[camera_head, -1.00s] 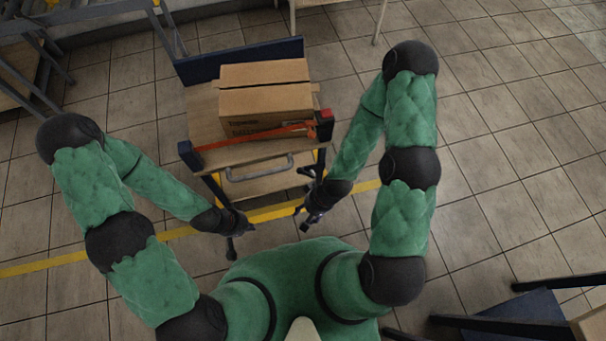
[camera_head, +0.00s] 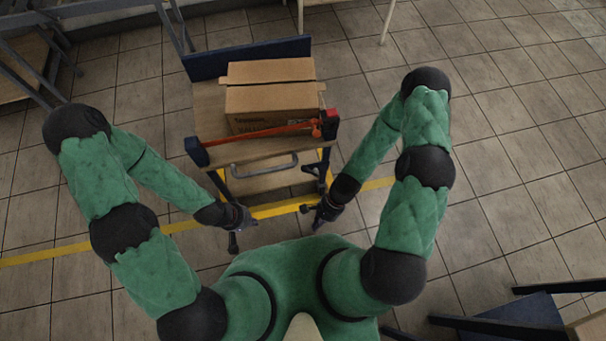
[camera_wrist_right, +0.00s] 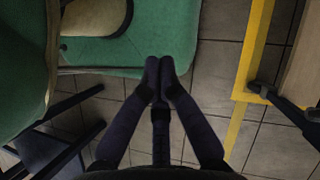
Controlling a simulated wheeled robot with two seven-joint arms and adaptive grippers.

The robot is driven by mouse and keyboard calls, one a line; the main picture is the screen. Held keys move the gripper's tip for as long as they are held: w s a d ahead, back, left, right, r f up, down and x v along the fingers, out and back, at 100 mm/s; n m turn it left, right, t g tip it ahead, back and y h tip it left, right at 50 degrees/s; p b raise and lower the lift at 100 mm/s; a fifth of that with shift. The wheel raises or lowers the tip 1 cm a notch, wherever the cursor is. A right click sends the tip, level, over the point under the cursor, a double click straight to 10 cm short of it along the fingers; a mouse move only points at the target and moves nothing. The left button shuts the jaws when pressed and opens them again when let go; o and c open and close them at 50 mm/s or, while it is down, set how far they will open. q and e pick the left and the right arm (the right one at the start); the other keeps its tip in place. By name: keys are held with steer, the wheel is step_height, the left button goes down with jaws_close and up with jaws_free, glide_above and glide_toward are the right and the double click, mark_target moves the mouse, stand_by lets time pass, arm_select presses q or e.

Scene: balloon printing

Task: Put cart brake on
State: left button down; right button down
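The cart (camera_head: 208,108) stands in front of me, with a wooden top, dark blue end board, metal handle (camera_head: 265,168) and yellow lower frame (camera_head: 275,211). Its yellow frame also shows at the right of the right wrist view (camera_wrist_right: 252,55), with a black pedal-like part (camera_wrist_right: 262,90) on it, possibly the brake. My right gripper (camera_head: 318,222) is low by the cart's near right corner. In the right wrist view its fingertips (camera_wrist_right: 159,65) meet with nothing visible between them, apart from the pedal-like part. My left gripper (camera_head: 238,228) is low by the near left corner; its fingers are unclear.
A cardboard box (camera_head: 272,104) sits on the cart behind an orange strap (camera_head: 260,133). A dark blue piece of furniture (camera_head: 515,318) stands at the lower right. Metal racks (camera_head: 30,60) are at the upper left. The tiled floor right of the cart is clear.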

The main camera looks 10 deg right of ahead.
steer(key=w+a+f+m+t+y+p, duration=0.1)
steer(key=w+m+t+y, duration=0.25)
steer(key=m, duration=0.75)
steer(key=w+a+f+m+t+y+p, duration=0.1)
steer(key=w+a+m+t+y+p, duration=0.2)
steer(key=m, duration=0.8)
steer(key=w+d+m+t, duration=0.6)
steer(key=d+m, duration=0.1)
steer(key=m, duration=0.1)
steer(key=shift+w+f+t+b, duration=0.35)
steer(key=shift+w+f, duration=0.05)
steer(key=shift+f, duration=0.05)
steer(key=shift+a+h, duration=0.1)
steer(key=shift+h, duration=0.15)
steer(key=b+x, duration=0.3)
steer(key=x, duration=0.7)
steer(key=shift+w+d+r+b, duration=0.1)
steer(key=shift+d+r+b, duration=0.15)
steer(key=shift+d, duration=0.4)
steer(key=shift+w+d+r+b, duration=0.1)
steer(key=shift+d+r+b, duration=0.1)
steer(key=shift+d, duration=0.45)
steer(key=shift+w+d+r+b, duration=0.15)
steer(key=shift+d+r+b, duration=0.1)
steer(key=shift+d, duration=0.4)
steer(key=shift+s, duration=0.1)
